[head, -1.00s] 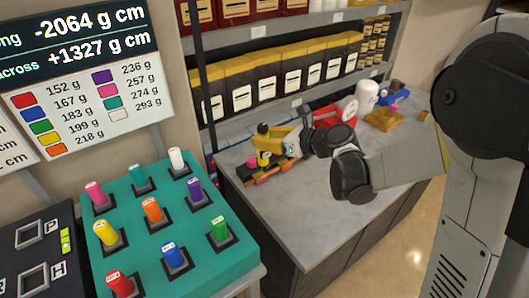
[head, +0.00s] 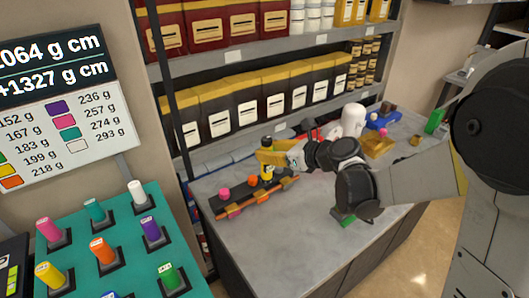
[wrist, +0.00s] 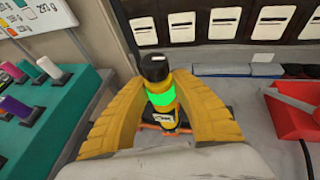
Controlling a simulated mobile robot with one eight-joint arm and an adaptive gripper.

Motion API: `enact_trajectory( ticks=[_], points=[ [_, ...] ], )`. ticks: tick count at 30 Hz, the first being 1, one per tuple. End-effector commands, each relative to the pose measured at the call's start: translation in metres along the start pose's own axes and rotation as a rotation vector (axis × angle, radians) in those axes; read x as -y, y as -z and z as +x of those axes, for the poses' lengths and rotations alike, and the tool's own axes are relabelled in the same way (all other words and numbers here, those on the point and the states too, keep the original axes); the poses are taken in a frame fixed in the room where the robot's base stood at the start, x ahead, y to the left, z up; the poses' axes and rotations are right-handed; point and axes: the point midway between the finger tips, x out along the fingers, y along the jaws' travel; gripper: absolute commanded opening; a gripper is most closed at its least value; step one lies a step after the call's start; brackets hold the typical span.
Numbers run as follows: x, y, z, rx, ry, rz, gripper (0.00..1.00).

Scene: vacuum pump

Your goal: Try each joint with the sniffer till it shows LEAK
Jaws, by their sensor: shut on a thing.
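My gripper (head: 273,156), with yellow fingers, is shut on the sniffer (head: 267,173), a small upright yellow-and-black cylinder. In the wrist view the sniffer (wrist: 158,90) has a black top, a bright green band and a white label too small to read. The row of joints (head: 235,205) is a dark strip with orange parts on the grey bench. A pink knob (head: 224,194) and an orange knob (head: 253,181) stand on it, left of the sniffer. The sniffer is over the strip's right part; I cannot tell if it touches. Its lower end is hidden.
A teal board (head: 120,255) with coloured pegs stands at the left. Shelves of black-and-yellow boxes (head: 245,107) rise behind the bench (head: 285,235). A red tray-like thing (wrist: 295,112) lies right of my gripper. The bench's front is mostly clear.

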Motion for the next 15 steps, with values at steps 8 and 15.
enact_trajectory(
  ticks=[8, 15],
  points=[
    [-0.001, 0.017, 0.007, 0.0, -0.001, 0.0, 0.0],
    [-0.001, 0.042, 0.018, 0.001, -0.001, 0.0, 0.0]
  ],
)
